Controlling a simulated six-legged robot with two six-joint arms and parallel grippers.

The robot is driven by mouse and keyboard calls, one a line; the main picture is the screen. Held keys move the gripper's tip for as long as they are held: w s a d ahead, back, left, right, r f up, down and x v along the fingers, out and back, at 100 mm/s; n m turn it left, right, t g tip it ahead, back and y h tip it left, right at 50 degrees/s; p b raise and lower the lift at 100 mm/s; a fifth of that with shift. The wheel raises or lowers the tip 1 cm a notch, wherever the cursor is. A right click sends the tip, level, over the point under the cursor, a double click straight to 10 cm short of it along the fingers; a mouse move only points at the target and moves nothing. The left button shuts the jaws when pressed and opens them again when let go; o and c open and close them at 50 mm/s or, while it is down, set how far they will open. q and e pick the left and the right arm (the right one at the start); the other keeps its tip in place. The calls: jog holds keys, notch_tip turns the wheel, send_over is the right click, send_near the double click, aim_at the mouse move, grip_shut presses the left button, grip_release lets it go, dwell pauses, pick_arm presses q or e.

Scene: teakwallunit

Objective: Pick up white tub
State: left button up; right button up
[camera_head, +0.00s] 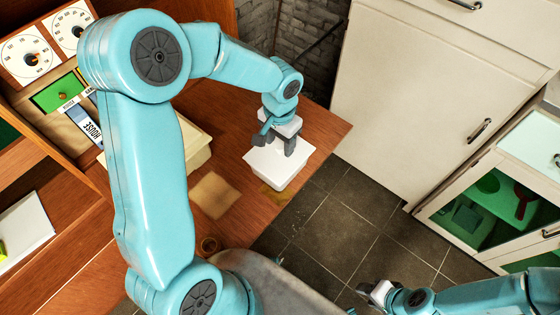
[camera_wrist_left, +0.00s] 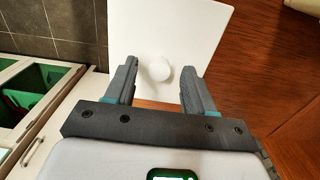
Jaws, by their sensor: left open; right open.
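The white tub (camera_head: 275,168) is a square white container with a flat lid, near the right edge of the wooden surface. In the left wrist view its lid (camera_wrist_left: 205,28) has a round white knob (camera_wrist_left: 158,69) in the middle. My left gripper (camera_head: 287,145) is open over the lid. In the left wrist view, the left gripper (camera_wrist_left: 158,78) has one finger on each side of the knob, with gaps. I cannot tell how high the fingertips are above the lid. My right gripper (camera_head: 376,293) is low at the right, away from the tub.
A cream box (camera_head: 195,145) stands left of the tub, partly behind my left arm. A tan square (camera_head: 215,194) and a small round ring (camera_head: 209,244) lie on the wooden surface (camera_head: 325,125). White cabinets (camera_head: 420,85) stand beyond dark floor tiles (camera_head: 345,215).

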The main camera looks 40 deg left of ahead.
pick_arm(q)
jog(key=shift+s+f, duration=0.15)
jog(key=shift+f, duration=0.65)
grip_shut()
notch_tip(320, 180, up, 20)
jog(key=p, duration=0.2)
